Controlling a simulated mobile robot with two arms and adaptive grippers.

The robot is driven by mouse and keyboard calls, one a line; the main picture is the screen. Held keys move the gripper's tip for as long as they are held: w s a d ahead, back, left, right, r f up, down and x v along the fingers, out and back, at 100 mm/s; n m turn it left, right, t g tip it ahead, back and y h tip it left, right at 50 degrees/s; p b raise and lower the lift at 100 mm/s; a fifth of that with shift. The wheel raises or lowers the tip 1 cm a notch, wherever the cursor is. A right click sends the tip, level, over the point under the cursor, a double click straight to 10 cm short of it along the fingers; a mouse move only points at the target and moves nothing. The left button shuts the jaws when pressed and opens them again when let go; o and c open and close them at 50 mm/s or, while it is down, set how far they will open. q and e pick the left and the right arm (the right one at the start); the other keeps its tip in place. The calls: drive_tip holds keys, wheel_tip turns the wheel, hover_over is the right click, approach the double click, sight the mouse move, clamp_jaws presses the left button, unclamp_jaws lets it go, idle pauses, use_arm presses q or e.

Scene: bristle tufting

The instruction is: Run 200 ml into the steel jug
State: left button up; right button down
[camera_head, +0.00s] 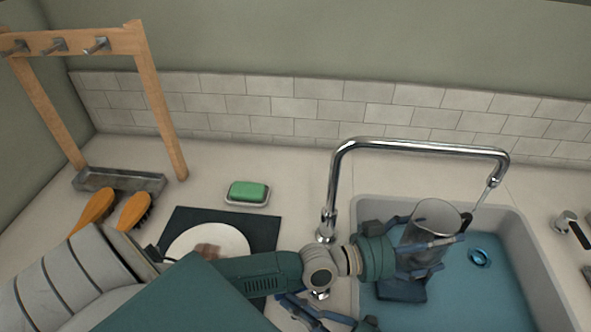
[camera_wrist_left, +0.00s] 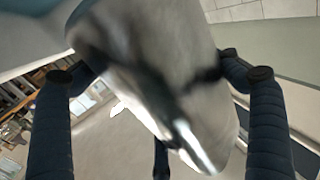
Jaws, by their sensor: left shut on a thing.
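The steel jug (camera_head: 437,218) is over the sink in the head view, with its dark handle on the right. My left gripper (camera_head: 432,250) is shut around its body. The jug's shiny wall (camera_wrist_left: 160,75) fills the middle of the left wrist view between my fingers. The inside of the jug and its level are hidden. The chrome tap (camera_head: 420,146) arches over the sink, its spout end right of the jug. A thin pale streak hangs below the spout; I cannot tell whether it is water. My right gripper (camera_head: 318,314) is partly in view at the bottom, near the tap's base.
The grey sink (camera_head: 525,235) has a blue-green bottom and a drain (camera_head: 479,258). Green soap (camera_head: 248,191) sits on a dish. A white plate (camera_head: 182,246) lies on a dark mat (camera_head: 264,226).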

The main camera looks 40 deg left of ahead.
use_arm(q)
drive_tip(key=shift+r, duration=0.1)
use_arm(e)
drive_tip(key=shift+s+d+f, duration=0.1)
drive_tip(key=shift+d+f, duration=0.05)
drive_tip(key=shift+f, duration=0.15)
